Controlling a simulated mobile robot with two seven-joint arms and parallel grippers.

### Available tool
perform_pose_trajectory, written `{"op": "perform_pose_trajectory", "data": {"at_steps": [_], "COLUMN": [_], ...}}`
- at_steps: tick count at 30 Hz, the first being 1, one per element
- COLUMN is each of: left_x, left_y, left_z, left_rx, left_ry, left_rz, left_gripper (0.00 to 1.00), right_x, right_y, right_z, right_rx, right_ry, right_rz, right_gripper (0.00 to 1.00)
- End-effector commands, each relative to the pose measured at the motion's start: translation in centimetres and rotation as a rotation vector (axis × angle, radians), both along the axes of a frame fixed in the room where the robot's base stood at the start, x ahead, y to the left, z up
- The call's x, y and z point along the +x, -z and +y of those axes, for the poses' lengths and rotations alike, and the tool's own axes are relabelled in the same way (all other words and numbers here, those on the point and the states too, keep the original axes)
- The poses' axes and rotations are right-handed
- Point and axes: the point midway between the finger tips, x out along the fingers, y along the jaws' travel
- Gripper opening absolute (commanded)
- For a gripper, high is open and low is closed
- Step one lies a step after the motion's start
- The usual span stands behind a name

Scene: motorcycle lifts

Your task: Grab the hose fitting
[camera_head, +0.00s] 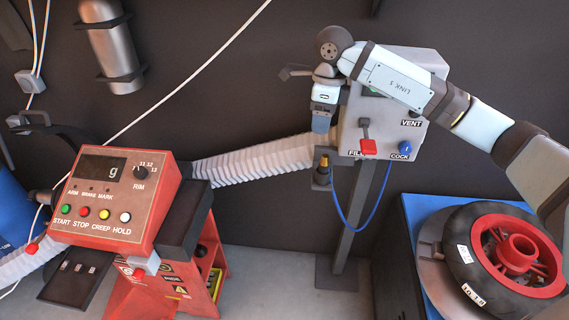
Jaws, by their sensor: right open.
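The hose fitting (322,170), dark with a brass-coloured tip, sits upright in a small dark holder on the post of the grey inflator box (349,130). A thin blue hose (352,228) loops from beside the fitting up to the box near the COCK knob. My right gripper (321,128) points down above the fitting, in front of the box's left edge. It is apart from the fitting and holds nothing that I can see. Its finger gap is too small to make out clearly. My left gripper does not show.
A white pleated sleeve (255,163) runs behind the holder to the red control console (112,197). A wheel with a red hub (515,252) lies at the lower right.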

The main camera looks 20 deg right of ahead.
Motion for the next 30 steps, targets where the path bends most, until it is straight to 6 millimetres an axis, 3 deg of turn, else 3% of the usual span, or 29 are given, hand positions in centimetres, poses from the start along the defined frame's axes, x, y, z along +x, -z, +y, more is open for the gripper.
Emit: {"op": "perform_pose_trajectory", "data": {"at_steps": [1,5,15,24,30], "left_x": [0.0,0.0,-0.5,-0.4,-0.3], "left_y": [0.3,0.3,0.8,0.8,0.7], "left_z": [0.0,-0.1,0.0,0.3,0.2], "left_rx": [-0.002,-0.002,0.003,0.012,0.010], "left_ry": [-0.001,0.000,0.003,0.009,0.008], "left_rz": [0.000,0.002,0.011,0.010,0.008], "left_gripper": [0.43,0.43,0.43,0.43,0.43], "right_x": [0.2,0.3,0.2,0.0,-0.6], "right_y": [-0.3,0.2,6.4,8.4,11.1], "right_z": [-1.0,-1.7,-1.7,-1.8,-2.6], "right_rx": [-0.036,-0.070,-0.065,-0.064,-0.064], "right_ry": [0.011,0.020,0.018,0.019,0.017], "right_rz": [-0.008,-0.008,-0.007,-0.007,-0.004], "right_gripper": [0.58,0.58,0.58,0.58,0.58]}}
